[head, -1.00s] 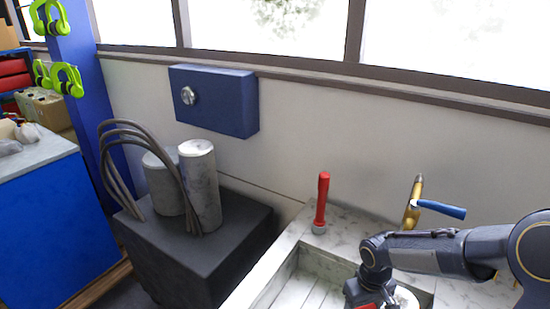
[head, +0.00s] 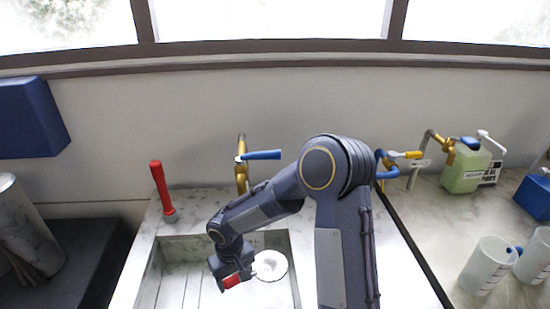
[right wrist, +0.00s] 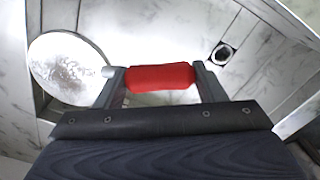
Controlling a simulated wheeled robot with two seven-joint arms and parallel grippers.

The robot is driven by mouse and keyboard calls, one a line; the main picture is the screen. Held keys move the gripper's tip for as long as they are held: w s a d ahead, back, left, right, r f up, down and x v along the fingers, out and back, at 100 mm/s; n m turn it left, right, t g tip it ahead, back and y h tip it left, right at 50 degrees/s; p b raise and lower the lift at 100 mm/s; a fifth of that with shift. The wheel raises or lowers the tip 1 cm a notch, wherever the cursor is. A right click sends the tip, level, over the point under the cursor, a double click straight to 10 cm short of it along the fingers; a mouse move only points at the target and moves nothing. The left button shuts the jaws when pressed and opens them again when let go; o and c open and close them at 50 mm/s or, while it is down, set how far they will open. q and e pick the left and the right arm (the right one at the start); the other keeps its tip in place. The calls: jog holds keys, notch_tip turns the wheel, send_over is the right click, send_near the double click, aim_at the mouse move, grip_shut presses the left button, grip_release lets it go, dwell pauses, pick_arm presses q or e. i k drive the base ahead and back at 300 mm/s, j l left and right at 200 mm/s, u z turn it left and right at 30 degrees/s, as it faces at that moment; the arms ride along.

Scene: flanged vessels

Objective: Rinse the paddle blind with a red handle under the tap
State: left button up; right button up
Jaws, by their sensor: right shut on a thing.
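The paddle blind has a pale round disc (head: 270,266) and a red handle (head: 232,281). My right gripper (head: 236,278) is shut on the red handle, over the sink in the head view. In the right wrist view the red handle (right wrist: 160,77) lies crosswise between the two fingers, and the mottled disc (right wrist: 68,68) is to the left. The brass tap (head: 241,178) with a blue lever (head: 262,155) stands behind the sink, beyond the gripper and disc. I see no running water. My left gripper is out of view.
The marble sink (head: 148,270) has a ribbed floor and a drain (right wrist: 222,53). A red upright stick (head: 160,188) stands at its back left. To the right are a second tap (head: 447,148), a green canister (head: 466,168) and white beakers (head: 487,264).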

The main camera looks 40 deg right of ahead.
aim_at(273, 155)
jog(key=k+l+z, duration=0.1)
jog(key=k+z, duration=0.35)
jog(key=k+l+z, duration=0.2)
jog(key=k+z, duration=0.25)
